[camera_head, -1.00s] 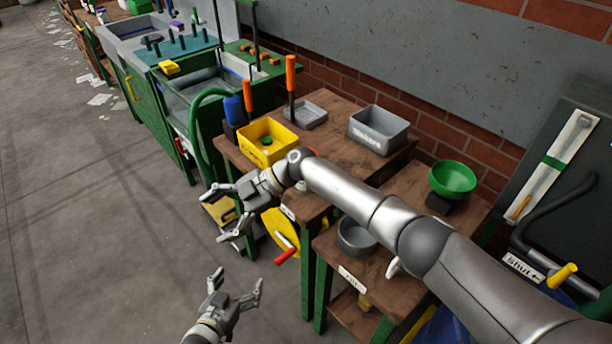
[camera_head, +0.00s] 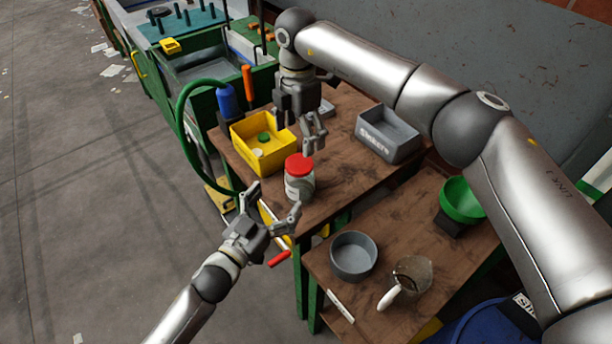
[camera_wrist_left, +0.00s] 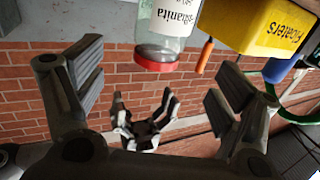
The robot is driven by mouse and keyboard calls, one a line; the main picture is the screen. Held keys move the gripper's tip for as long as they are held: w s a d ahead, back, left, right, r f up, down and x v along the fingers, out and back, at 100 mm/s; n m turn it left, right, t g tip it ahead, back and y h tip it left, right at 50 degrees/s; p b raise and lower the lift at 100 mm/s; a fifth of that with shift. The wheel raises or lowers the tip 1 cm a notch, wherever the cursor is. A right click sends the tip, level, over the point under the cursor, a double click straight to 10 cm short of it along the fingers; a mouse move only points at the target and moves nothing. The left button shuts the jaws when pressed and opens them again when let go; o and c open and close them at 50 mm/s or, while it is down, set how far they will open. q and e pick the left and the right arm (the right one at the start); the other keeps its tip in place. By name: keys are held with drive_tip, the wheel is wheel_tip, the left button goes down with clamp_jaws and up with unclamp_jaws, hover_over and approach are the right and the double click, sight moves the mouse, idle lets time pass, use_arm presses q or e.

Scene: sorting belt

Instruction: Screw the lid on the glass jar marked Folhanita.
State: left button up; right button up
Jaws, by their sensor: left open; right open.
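The glass jar (camera_head: 299,188) stands upright on the wooden table near its front edge. In the left wrist view its label, partly cut off, ends in "anita" and the jar (camera_wrist_left: 178,22) appears upside down. A red lid (camera_head: 299,165) sits on its mouth; I cannot tell how tight it is. My left gripper (camera_head: 273,202) is open, its fingers pointing at the jar from the front left, apart from it. My right gripper (camera_head: 312,132) is open above and just behind the lid, pointing down; it also shows in the left wrist view (camera_wrist_left: 145,108).
A grey Sinkers bin (camera_head: 378,148) stands to the right. A grey bowl (camera_head: 353,275), a glass jug (camera_head: 412,272) and a green bowl (camera_head: 465,198) are on the nearer table.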

sight(299, 172)
drive_tip(key=shift+s+a+r, duration=0.1)
drive_tip(key=shift+s+a, duration=0.1)
drive_tip(key=shift+s, duration=0.1)
drive_tip(key=shift+w+d, duration=0.15)
drive_tip(key=shift+w, duration=0.1)
use_arm(q)
drive_tip(key=x, duration=1)
drive_tip(key=shift+w+d, duration=0.1)
drive_tip(key=shift+w, duration=0.15)
drive_tip(key=shift+c, duration=0.2)
